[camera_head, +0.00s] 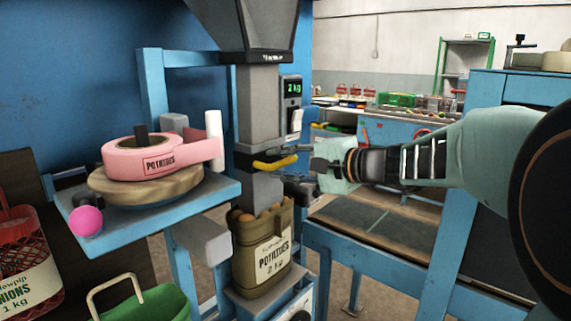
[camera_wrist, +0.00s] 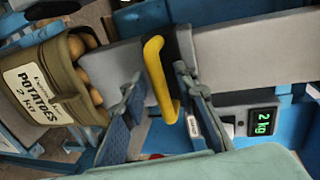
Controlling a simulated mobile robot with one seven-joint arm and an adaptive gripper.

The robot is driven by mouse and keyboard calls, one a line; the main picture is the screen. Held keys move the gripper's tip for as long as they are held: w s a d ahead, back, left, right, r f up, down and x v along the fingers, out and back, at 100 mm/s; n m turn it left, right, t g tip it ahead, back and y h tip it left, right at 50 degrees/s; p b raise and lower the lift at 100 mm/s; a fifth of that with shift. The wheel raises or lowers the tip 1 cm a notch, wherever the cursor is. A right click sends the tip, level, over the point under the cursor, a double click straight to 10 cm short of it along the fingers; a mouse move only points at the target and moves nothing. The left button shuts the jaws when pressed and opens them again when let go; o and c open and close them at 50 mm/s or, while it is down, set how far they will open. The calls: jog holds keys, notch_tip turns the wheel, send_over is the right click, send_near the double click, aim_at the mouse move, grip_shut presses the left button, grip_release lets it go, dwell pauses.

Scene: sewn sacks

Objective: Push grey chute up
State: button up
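The grey chute (camera_head: 262,190) hangs below the hopper column, and its lower end is at the mouth of a brown potato sack (camera_head: 262,252). In the wrist view the chute (camera_wrist: 115,65) lies sideways, with the sack (camera_wrist: 42,92) at its end. A yellow handle (camera_head: 275,163) with a black mount sticks out from the chute. My gripper (camera_head: 290,164) is at the handle's right side. In the wrist view my open gripper (camera_wrist: 158,80) has one finger on each side of the yellow handle (camera_wrist: 155,65); I cannot tell whether either touches it.
A scale display (camera_head: 292,88) reads 2 kg beside the column. A blue shelf (camera_head: 150,215) at left carries a pink tape roll (camera_head: 150,158) and a pink ball (camera_head: 86,221). A blue frame (camera_head: 320,250) stands at right.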

grip_shut()
notch_tip(320, 180, up, 17)
jog(key=p, duration=0.6)
jog(key=shift+p, duration=0.4)
jog(key=shift+c, duration=0.3)
grip_release()
jog(key=shift+o, duration=0.9)
jog(key=shift+f, duration=0.15)
